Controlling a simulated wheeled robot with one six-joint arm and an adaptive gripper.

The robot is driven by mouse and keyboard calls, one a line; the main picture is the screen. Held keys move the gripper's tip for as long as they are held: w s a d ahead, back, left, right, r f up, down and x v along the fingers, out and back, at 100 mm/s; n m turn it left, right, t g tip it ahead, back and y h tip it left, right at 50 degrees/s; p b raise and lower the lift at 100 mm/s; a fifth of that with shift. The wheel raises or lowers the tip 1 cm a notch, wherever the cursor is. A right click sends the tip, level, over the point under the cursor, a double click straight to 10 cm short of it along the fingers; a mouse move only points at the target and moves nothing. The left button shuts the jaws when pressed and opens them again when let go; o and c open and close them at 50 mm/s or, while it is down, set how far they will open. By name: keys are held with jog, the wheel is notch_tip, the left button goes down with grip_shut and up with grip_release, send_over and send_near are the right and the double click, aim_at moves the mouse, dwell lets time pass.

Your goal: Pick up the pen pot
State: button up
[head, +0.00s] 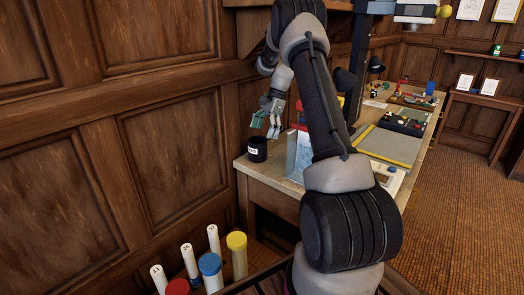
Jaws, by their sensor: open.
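The pen pot (257,150) is a small black cup with a white label. It stands upright on the near left corner of the wooden table (272,173), close to the wall. Its inside looks dark, and I cannot tell whether anything is in it. My gripper (266,125) is open and empty, with green fingertip parts pointing down. It is above and slightly to the right of the pot, apart from it as far as I can tell. My arm hides part of the table.
Upright folders (298,153) stand right of the pot. A drafting board (392,146) lies further right. Tubes with a blue cap (210,264) and a yellow cap (237,241) stand below the table at left. The panelled wall (170,145) is close on the left.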

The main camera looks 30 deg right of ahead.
aim_at(257, 148)
jog(key=f, duration=0.3)
jog(key=shift+w+f, duration=0.15)
jog(key=shift+w, duration=0.15)
jog(key=x, duration=0.5)
jog(key=shift+w+a+f, duration=0.3)
jog(key=shift+w+a, duration=0.05)
jog(key=c, duration=1.2)
